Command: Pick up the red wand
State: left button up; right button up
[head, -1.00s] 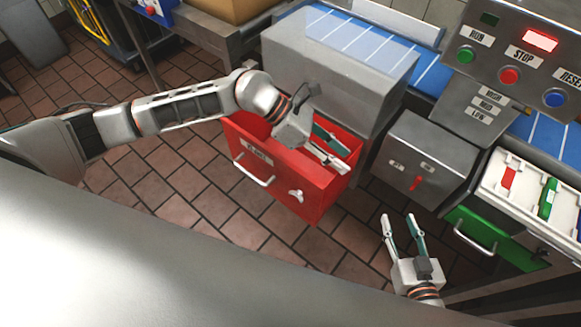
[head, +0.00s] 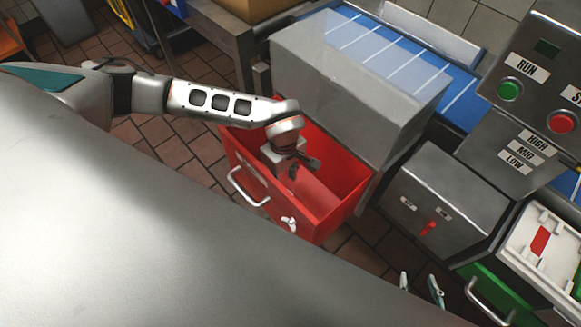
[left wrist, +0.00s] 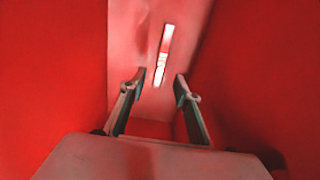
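A slim red and white stick, which looks like the red wand (left wrist: 163,57), lies inside the red drawer (head: 347,190) in the left wrist view. It sits just ahead of my left fingertips, roughly between their lines. I cannot make it out in the head view. My left gripper (head: 292,168) reaches down into the open red drawer. In the left wrist view my left gripper (left wrist: 159,87) is open, with nothing between its fingers. My right gripper (head: 419,281) is at the bottom edge of the head view, fingertips apart and empty; its body is cut off.
Red drawer walls stand close on both sides of my left gripper. A grey metal housing (head: 345,85) is behind the drawer. A grey box with a red switch (head: 428,228) stands to the right, near a white tray (head: 515,262) and a green drawer (head: 483,292).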

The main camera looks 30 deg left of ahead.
aim_at(285, 186)
pick_arm(q)
notch_tip(285, 186, down, 5)
jog(key=shift+b, duration=0.45)
grip_shut()
jog(key=shift+r, duration=0.15)
